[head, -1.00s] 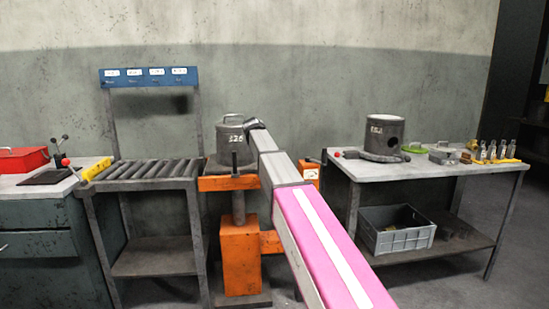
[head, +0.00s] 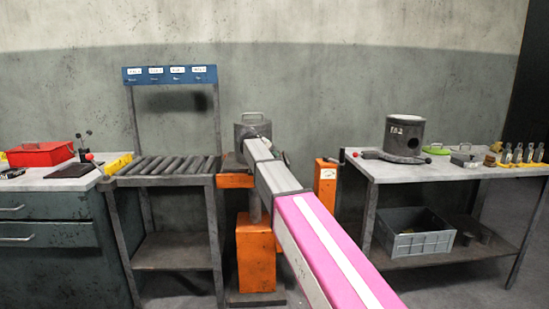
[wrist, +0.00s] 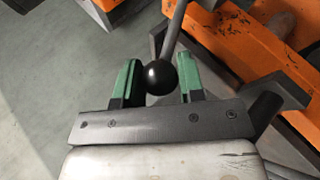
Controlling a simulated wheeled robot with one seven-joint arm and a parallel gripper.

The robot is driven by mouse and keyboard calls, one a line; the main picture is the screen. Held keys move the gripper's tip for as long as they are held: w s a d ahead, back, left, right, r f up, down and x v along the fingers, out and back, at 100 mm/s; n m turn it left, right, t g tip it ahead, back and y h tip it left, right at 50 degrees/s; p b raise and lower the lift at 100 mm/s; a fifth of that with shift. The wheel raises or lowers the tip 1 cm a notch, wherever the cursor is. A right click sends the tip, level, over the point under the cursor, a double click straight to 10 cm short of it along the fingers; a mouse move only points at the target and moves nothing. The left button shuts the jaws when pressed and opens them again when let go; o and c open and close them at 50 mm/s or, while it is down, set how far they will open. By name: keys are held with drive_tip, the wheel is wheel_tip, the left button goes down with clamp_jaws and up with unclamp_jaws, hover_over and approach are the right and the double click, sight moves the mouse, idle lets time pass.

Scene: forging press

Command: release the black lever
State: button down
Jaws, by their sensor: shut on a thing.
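The black lever shows in the wrist view as a grey rod with a round black knob (wrist: 160,77) at its end. My gripper (wrist: 160,82) has two green-padded fingers, one on each side of the knob. It is shut on the knob, with the rod running up and away beyond the fingertips. In the head view my own arm hides the gripper and most of what lies beyond it, beside the orange press (head: 255,255).
A grey lidded pot (head: 250,128) stands on the press behind my arm. A roller table (head: 165,167) is to the left. On the right, a workbench (head: 455,172) holds another pot (head: 404,135), with a grey crate (head: 412,240) below.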

drive_tip(key=shift+a+f, duration=0.1)
drive_tip(key=shift+f, duration=0.05)
drive_tip(key=c, duration=0.7)
unclamp_jaws()
drive_tip(key=shift+c, duration=0.2)
drive_tip(key=shift+a, duration=0.1)
drive_tip(key=v, duration=1)
drive_tip(key=shift+a+r, duration=0.2)
drive_tip(key=shift+r, duration=0.1)
drive_tip(key=shift+s, duration=0.1)
drive_tip(key=s+d+f+g+y, duration=0.1)
drive_tip(key=s+d+f, duration=0.25)
drive_tip(key=f, duration=0.45)
drive_tip(key=s+d+f+g+y, duration=0.1)
drive_tip(key=s+d+f, duration=0.25)
drive_tip(key=f, duration=0.45)
drive_tip(key=s+d+f+m+g+y, duration=0.1)
drive_tip(key=s+d+f, duration=0.5)
drive_tip(key=s+f, duration=0.7)
drive_tip(key=s+d+f+m+g+y, duration=0.2)
drive_tip(key=s+d+f+y, duration=0.3)
drive_tip(key=s+f, duration=0.7)
wheel_tip(320, 180, down, 3)
drive_tip(key=shift+s+d+f+m+y, duration=0.15)
drive_tip(key=shift+s+d+m+y, duration=0.2)
drive_tip(key=shift+d+m, duration=0.2)
